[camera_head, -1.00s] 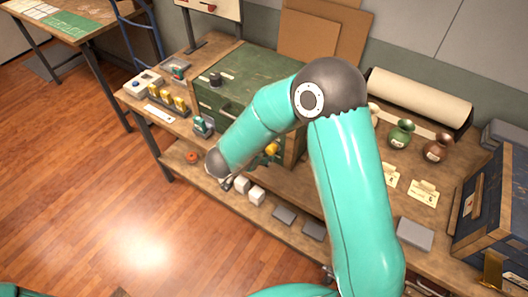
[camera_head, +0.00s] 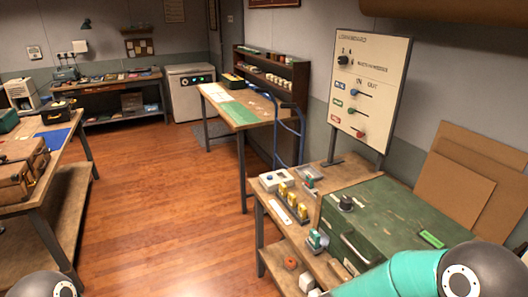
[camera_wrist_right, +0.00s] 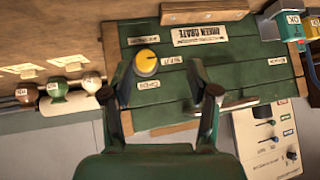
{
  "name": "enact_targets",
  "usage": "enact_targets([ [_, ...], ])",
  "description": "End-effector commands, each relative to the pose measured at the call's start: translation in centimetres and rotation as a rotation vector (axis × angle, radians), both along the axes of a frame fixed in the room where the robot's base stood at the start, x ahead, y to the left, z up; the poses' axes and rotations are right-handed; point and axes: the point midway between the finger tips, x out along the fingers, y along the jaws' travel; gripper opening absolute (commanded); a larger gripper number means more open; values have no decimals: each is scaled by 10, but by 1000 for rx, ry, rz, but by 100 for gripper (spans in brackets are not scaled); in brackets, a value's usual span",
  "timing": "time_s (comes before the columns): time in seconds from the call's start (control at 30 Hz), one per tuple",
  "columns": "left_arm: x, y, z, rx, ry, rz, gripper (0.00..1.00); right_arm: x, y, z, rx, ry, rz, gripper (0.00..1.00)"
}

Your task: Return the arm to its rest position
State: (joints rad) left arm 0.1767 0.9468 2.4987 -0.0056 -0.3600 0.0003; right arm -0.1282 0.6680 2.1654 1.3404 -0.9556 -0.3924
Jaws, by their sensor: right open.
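My right arm, teal with a dark grey joint, shows at the bottom right of the head view. Its gripper is out of that view. In the right wrist view my right gripper (camera_wrist_right: 160,80) is open and empty, its two fingers apart in front of the green crate (camera_wrist_right: 240,75). A yellow knob (camera_wrist_right: 146,60) on the crate's face shows between the fingers; I cannot tell the distance. The crate also shows in the head view (camera_head: 385,215). A grey joint, probably of my left arm, peeks in at the bottom left of the head view. My left gripper is not in view.
The loan board (camera_head: 368,90) stands behind the workbench, left of leaning brown panels (camera_head: 465,175). Yellow-topped stamps (camera_head: 290,200) stand left of the crate. Wooden floor (camera_head: 170,210) is open between the tables.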

Motion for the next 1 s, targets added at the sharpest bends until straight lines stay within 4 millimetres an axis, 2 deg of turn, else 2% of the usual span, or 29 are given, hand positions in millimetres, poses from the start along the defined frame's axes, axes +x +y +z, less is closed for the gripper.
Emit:
enact_targets([
  [0.03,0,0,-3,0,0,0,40,-2,4,-21,17,22,71,60],
  [0.17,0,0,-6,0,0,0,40,-17,33,-77,114,96,311,60],
  [0.27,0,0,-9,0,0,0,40,-49,63,-120,226,189,501,60],
  [0.3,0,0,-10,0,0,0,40,-66,75,-135,276,231,573,60],
  [0.4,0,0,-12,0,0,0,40,-112,102,-162,395,336,729,60],
  [0.53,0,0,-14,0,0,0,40,-166,126,-179,519,451,875,60],
  [0.6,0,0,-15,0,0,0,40,-185,134,-182,562,491,926,60],
  [0.7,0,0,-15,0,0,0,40,-201,141,-184,596,523,968,60],
  [1.0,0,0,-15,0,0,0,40,-201,141,-184,596,523,968,60],
])
